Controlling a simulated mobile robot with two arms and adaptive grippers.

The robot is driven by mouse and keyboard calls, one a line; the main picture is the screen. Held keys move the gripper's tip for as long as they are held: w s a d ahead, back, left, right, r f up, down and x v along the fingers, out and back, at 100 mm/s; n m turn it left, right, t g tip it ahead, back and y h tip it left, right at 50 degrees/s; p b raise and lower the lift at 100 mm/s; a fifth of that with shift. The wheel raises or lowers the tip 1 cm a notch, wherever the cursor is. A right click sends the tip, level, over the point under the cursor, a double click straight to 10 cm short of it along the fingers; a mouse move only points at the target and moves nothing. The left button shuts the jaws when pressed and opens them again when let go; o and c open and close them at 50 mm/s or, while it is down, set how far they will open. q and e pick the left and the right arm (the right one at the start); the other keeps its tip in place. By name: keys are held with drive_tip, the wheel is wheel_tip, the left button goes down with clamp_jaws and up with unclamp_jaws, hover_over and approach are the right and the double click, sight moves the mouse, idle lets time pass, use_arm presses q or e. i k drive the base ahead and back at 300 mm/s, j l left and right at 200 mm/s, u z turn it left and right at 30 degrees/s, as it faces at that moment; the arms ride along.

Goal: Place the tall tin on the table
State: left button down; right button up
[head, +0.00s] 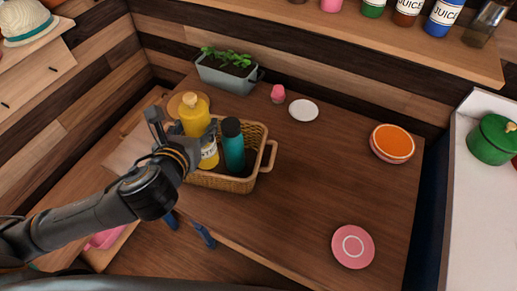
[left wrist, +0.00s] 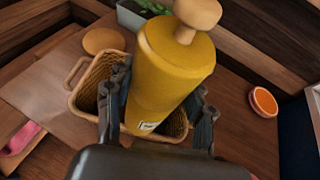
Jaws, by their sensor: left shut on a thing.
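The tall tin (head: 195,117) is yellow, with a knobbed lid and a partly hidden label. It is also large in the left wrist view (left wrist: 168,70), slightly tilted there. My left gripper (head: 182,133) is shut on it, with one finger on each side, as the left wrist view shows. The tin is at the left part of a wicker basket (head: 225,182); I cannot tell whether its base touches the basket floor. The basket stands on the brown wooden table (head: 300,190). My right gripper is not in view.
A teal bottle (head: 233,152) stands in the basket beside the tin. A planter (head: 228,75), a pink item (head: 278,93), a white plate (head: 304,110), an orange-topped dish (head: 392,142) and a pink plate (head: 352,246) are on the table. The table's middle is clear.

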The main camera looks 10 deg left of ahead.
sight(377, 206)
drive_tip(key=k+l, duration=0.9)
drive_tip(key=l, duration=0.25)
drive_tip(key=i+l, duration=0.1)
drive_tip(key=l, duration=0.2)
drive_tip(key=i+l, duration=0.1)
drive_tip(key=l, duration=0.25)
drive_tip(key=i+l+u, duration=0.1)
drive_tip(key=l, duration=0.2)
drive_tip(key=i+l, duration=0.1)
drive_tip(key=l, duration=0.25)
